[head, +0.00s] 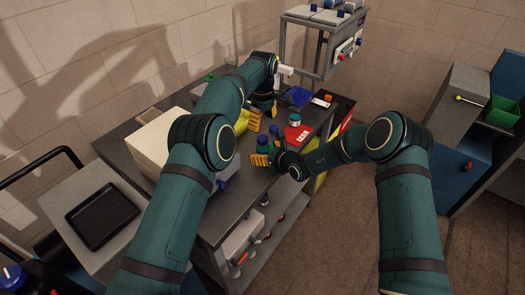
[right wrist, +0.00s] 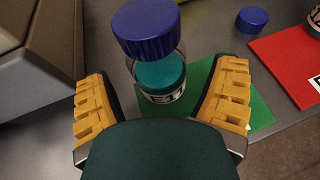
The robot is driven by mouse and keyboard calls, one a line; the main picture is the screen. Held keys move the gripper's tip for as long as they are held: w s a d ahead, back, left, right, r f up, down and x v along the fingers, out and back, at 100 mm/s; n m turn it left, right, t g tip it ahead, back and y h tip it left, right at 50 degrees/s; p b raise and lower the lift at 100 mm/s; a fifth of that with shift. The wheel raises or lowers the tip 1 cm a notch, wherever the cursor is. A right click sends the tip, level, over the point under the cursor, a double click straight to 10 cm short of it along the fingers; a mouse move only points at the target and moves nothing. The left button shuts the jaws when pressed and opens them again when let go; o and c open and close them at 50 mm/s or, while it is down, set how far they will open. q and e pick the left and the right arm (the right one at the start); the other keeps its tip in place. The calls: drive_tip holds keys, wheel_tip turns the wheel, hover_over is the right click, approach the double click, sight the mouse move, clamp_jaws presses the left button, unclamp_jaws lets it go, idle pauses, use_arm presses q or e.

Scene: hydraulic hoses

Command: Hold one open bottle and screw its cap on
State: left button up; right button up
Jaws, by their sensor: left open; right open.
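A clear bottle with teal contents (right wrist: 163,78) stands on a green mat (right wrist: 262,110) in the right wrist view. A blue cap (right wrist: 147,28) is at its top; I cannot tell whether it is screwed down. In the head view this blue-capped bottle (head: 263,141) is beside my right gripper (head: 267,154). The right gripper is open, its yellow fingers on either side of the bottle with gaps. My left gripper (head: 264,114) is open and empty above the bench, behind the bottle. A loose blue cap (right wrist: 252,19) lies on the grey bench.
A blue tray (head: 297,97) lies farther back. A beige box (head: 150,145) takes up the bench's left side. A shelf frame (head: 310,45) rises behind. Bare bench (right wrist: 220,45) shows between the mats.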

sight(263, 138)
drive_tip(key=shift+w+a+f, duration=0.25)
drive_tip(key=shift+w+a, duration=0.1)
drive_tip(key=shift+w, duration=0.1)
clamp_jaws()
use_arm(q)
drive_tip(key=shift+m, duration=2.3)
drive_tip(key=shift+f, duration=4)
